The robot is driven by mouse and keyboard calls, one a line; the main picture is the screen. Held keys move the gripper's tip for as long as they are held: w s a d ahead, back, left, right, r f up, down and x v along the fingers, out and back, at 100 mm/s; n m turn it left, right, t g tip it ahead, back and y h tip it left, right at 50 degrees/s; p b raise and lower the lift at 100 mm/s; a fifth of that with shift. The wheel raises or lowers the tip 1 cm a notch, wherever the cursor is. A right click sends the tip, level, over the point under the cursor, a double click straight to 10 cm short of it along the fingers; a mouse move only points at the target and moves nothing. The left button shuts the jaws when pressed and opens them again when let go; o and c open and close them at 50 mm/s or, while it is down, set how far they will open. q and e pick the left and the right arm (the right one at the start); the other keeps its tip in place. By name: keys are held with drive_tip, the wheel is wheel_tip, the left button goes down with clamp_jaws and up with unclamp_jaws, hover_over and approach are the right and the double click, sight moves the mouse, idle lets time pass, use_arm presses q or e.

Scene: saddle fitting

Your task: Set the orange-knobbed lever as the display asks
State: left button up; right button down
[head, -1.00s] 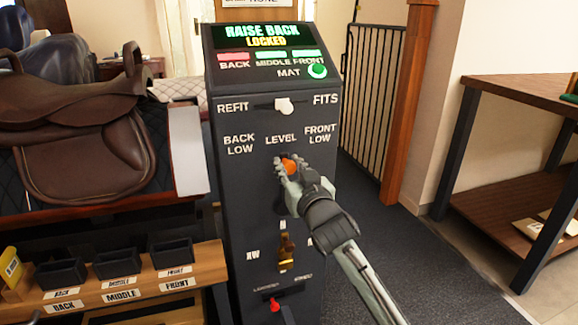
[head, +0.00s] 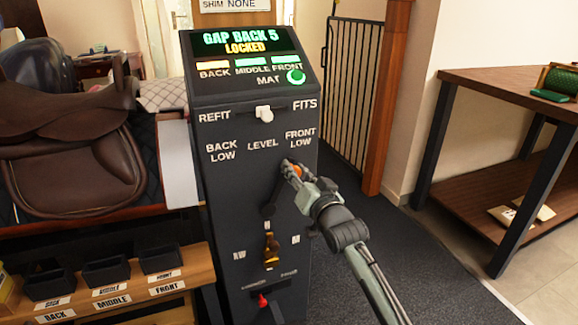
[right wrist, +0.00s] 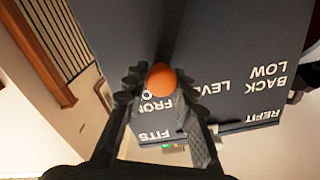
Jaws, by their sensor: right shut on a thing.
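The orange-knobbed lever's knob (head: 296,171) sits under the FRONT LOW label on the dark control post (head: 240,190). My right gripper (head: 290,168) is shut on the knob, and the orange ball (right wrist: 161,79) shows between its fingers in the right wrist view. The lever's dark arm slants from the knob down to the left. My left gripper is not in view.
A white switch knob (head: 264,113) sits between REFIT and FITS. A brass handle (head: 271,250) and a red knob (head: 262,301) are lower on the post. A brown saddle (head: 75,150) stands left, above labelled bins (head: 106,272). A wooden table (head: 500,90) stands right.

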drive_tip(key=shift+d, duration=0.1)
drive_tip(key=c, duration=1.3)
unclamp_jaws()
drive_tip(key=v, duration=1.2)
